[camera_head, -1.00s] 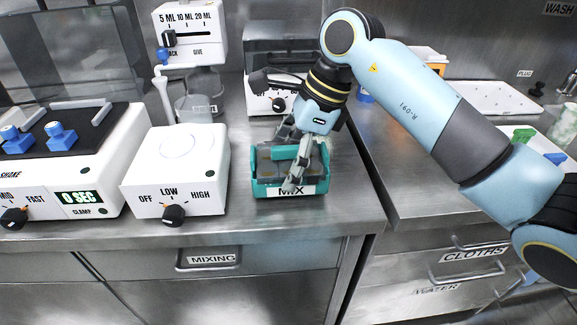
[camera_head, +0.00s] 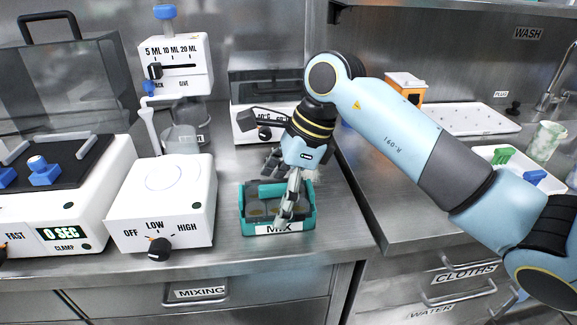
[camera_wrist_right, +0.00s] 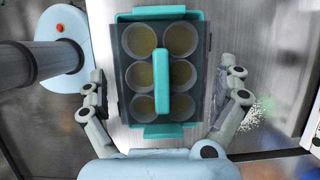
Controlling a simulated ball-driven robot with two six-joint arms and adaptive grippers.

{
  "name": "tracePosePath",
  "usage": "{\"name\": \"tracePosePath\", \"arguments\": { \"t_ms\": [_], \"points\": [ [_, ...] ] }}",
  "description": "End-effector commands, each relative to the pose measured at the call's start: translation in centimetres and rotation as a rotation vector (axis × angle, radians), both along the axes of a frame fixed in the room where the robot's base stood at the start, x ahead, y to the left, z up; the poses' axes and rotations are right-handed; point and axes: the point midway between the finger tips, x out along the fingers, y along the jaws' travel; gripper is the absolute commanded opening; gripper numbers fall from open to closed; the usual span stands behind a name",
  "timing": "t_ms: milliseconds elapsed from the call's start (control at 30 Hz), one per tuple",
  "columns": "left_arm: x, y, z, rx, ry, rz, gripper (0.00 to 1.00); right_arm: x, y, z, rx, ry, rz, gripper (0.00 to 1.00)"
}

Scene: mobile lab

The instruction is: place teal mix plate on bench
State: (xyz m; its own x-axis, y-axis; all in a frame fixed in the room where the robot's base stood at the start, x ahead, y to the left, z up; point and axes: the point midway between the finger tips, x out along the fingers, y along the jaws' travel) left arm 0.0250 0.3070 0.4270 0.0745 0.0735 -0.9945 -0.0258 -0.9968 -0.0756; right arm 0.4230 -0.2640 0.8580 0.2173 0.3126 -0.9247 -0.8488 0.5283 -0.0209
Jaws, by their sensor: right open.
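The teal mix plate (camera_head: 277,227) sits on the steel bench (camera_head: 345,228), to the right of the white LOW/HIGH stirrer. Its front carries a MIX label, and a teal handle bar crosses its top. In the right wrist view the plate (camera_wrist_right: 193,60) shows several round wells with yellowish contents. My right gripper (camera_head: 281,190) is just above the plate. In the right wrist view its fingers (camera_wrist_right: 165,95) are spread wide on both sides of the plate, apart from the handle, holding nothing. My left gripper is not in view.
The white stirrer (camera_head: 162,205) and the shaker (camera_head: 60,200) stand left of the plate. A dispenser (camera_head: 178,65) and a white device (camera_head: 258,122) stand behind. A white tray (camera_head: 515,168) is at the right. Bare bench lies right of the plate, up to a gap.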

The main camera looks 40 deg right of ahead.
Motion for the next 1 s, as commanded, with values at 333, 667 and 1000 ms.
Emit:
{"name": "tracePosePath", "arguments": {
  "t_ms": [333,667,1000],
  "points": [
    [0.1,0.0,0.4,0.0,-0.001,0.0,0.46,-1.6,-2.6,7.2,-0.007,-0.003,0.002,1.0],
    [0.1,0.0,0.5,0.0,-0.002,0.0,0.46,-2.4,-3.4,10.2,0.0,0.0,0.0,1.0],
    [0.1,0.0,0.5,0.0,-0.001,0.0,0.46,-2.4,-3.4,10.2,0.001,-0.001,0.0,1.0]
  ]
}}
